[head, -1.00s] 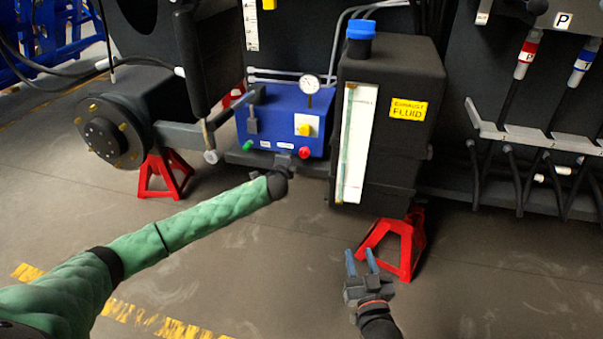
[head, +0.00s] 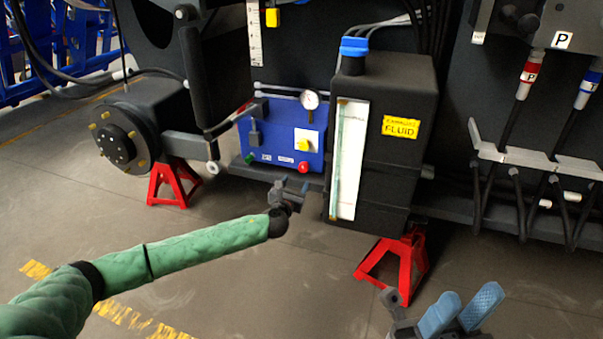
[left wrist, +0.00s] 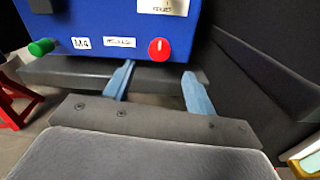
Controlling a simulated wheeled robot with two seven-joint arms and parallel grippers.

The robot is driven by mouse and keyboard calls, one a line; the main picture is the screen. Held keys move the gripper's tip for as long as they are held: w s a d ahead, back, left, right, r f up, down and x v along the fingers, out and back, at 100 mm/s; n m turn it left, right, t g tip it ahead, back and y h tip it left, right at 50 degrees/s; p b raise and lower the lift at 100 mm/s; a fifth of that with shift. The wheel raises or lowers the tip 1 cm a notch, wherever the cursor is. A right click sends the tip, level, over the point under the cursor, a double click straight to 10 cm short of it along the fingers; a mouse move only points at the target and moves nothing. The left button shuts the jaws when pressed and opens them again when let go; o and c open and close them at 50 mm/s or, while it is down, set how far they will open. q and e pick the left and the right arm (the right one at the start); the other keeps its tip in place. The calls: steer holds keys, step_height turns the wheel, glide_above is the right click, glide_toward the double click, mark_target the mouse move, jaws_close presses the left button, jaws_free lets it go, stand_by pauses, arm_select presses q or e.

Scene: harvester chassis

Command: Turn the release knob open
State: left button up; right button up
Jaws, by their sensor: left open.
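The blue control box (head: 268,143) carries a red knob (head: 303,167) low on its front right. It also shows in the left wrist view as a round red knob (left wrist: 159,49) with a white mark, beside a small label that is blurred. My left gripper (head: 293,188) is just below and in front of it. In the left wrist view the left gripper (left wrist: 158,75) is open and empty, with the red knob beyond the gap between its fingertips and apart from them. My right gripper (head: 470,298) is open and empty at the bottom right.
A green knob (left wrist: 41,47) is at the box's left. A yellow knob (head: 303,146) and a gauge (head: 310,100) sit above the red one. A grey rail (left wrist: 65,73) runs below the box. The black fluid tank (head: 395,165) stands close on the right.

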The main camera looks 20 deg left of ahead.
mark_target(303, 170)
arm_select(q)
steer(key=w+b, duration=0.1)
steer(key=w, duration=0.5)
steer(key=shift+w+f+b, duration=0.15)
steer(key=shift+b, duration=0.25)
steer(key=shift+w, duration=0.7)
steer(key=shift+c, duration=0.3)
steer(key=c, duration=0.9)
